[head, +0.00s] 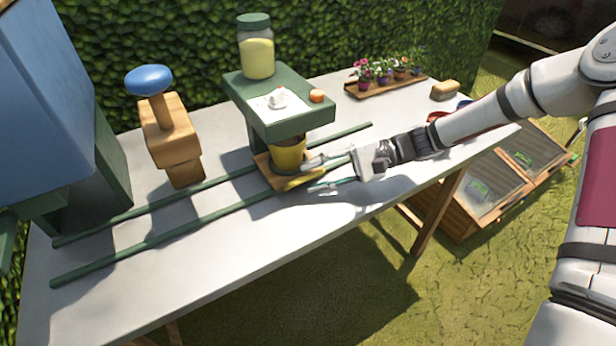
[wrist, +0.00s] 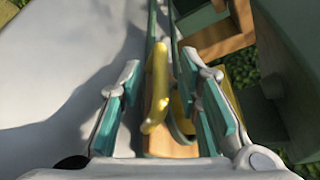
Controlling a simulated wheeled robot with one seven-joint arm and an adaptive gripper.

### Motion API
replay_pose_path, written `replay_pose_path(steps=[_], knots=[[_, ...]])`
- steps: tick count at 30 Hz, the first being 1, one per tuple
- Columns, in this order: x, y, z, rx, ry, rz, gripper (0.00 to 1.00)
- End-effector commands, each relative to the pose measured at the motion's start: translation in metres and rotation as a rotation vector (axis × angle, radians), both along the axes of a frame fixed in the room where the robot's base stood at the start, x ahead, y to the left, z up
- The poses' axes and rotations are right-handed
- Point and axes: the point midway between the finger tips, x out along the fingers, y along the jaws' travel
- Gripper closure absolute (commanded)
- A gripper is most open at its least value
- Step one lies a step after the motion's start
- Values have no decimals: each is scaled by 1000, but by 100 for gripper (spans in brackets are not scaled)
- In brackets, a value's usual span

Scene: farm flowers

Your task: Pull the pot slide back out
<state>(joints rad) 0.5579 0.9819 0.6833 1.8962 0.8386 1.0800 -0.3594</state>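The pot slide (head: 266,171) is a wooden plate across two green rails (head: 160,239), under a green stand (head: 290,122). A yellow pot (head: 288,157) stands on it, its top partly hidden by the stand. My gripper (head: 318,177) is at the right side of the slide, low over the table. In the wrist view, my gripper (wrist: 162,88) is open, with teal pads on both sides of an upright yellow bar (wrist: 157,85). Gaps show between the bar and the pads. The slide's wood (wrist: 170,147) shows below the bar.
A wooden press with a blue knob (head: 149,79) stands left of the stand. A jar (head: 256,52) and an orange item (head: 316,96) sit on the stand. A flower tray (head: 385,88) lies at the back. The rails are clear on the left.

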Motion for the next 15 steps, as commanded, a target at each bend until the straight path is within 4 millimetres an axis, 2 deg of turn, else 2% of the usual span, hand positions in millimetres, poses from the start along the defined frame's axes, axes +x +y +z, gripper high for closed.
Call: replay_pose_path(steps=[6, 15], knots=[[-5, 17, -4, 0, 1, 1, 69], [-5, 19, -5, -2, 1, -1, 69]])
